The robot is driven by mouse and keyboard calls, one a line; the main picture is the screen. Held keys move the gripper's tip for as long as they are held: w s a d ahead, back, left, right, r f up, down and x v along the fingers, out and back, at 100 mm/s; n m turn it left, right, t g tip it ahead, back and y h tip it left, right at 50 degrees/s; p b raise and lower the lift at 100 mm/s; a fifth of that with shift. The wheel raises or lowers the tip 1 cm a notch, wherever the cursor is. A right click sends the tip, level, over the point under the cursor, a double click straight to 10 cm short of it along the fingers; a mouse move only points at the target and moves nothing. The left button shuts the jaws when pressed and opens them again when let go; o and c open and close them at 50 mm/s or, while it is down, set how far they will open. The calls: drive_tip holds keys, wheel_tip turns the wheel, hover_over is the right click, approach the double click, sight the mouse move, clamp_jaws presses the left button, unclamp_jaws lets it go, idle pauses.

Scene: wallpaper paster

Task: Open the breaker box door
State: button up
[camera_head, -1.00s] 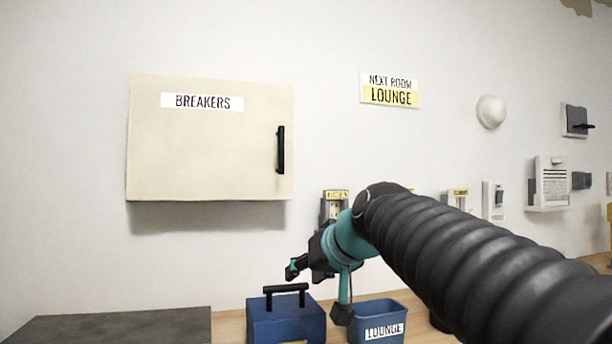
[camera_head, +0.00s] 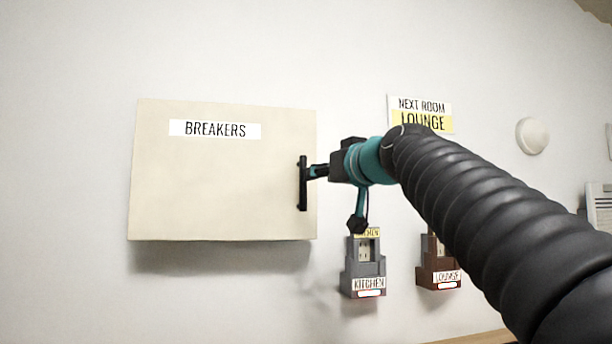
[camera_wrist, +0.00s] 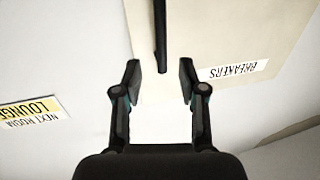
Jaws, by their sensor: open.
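The breaker box door (camera_head: 215,185) is a cream panel labelled BREAKERS on the wall, and it looks shut. Its black vertical bar handle (camera_head: 302,184) is near the door's right edge. My gripper (camera_head: 314,171) is at the handle's right side, around mid-height. In the wrist view the door (camera_wrist: 215,40) shows upside down, and the handle (camera_wrist: 160,35) comes down between the two open fingertips of my gripper (camera_wrist: 160,82). A gap shows on both sides of the handle, so the fingers are not clasping it.
A NEXT ROOM LOUNGE sign (camera_head: 421,113) is on the wall to the right, partly behind my arm. A grey KITCHEN unit (camera_head: 365,270) and a brown LOUNGE unit (camera_head: 437,268) are below my arm. The wall left of the box is clear.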

sight(303, 179)
drive_tip(key=p+x, duration=0.2)
drive_tip(key=x, duration=0.7)
drive_tip(key=shift+s, duration=0.1)
clamp_jaws()
